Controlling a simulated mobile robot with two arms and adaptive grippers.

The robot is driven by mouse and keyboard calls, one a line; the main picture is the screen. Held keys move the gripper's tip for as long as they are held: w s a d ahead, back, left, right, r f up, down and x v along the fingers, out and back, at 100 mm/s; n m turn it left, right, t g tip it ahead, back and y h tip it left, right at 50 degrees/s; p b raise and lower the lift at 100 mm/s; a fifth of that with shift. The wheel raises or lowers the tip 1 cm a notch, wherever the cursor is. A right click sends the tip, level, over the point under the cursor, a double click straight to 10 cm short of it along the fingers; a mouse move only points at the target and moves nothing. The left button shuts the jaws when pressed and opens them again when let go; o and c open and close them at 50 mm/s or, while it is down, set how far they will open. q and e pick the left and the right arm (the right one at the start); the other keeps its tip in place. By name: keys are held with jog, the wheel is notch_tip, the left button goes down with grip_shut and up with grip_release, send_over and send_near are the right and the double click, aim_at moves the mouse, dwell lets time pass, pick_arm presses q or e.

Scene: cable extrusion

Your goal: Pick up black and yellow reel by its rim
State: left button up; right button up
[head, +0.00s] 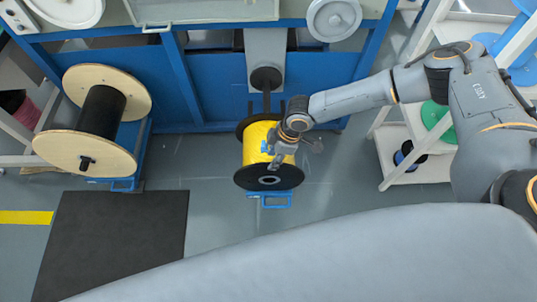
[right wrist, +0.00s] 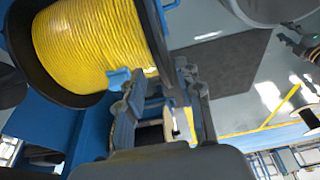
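The black and yellow reel (head: 256,143) stands at the middle of the head view, yellow cable wound between two black flanges. Its near flange (head: 269,177) faces me. In the right wrist view the yellow winding (right wrist: 90,45) fills the upper left, and the black rim (right wrist: 158,35) runs down toward the fingers. My right gripper (head: 284,157) is at the reel's right side. In the right wrist view its fingers (right wrist: 165,105) are apart, with the rim edge reaching in between them; contact is unclear. A small dark arm end (right wrist: 296,42), perhaps my left gripper, shows at the right edge.
A wooden reel with black cable (head: 100,112) stands at the left. A blue machine frame (head: 215,85) lies behind the yellow reel. A white shelf (head: 400,170) with reels is at the right. A dark mat (head: 112,240) lies on open grey floor.

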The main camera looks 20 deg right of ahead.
jog(key=x, duration=0.2)
jog(key=shift+w+a+f, duration=0.1)
jog(key=shift+f, duration=0.25)
grip_shut()
jog(key=shift+r, duration=0.15)
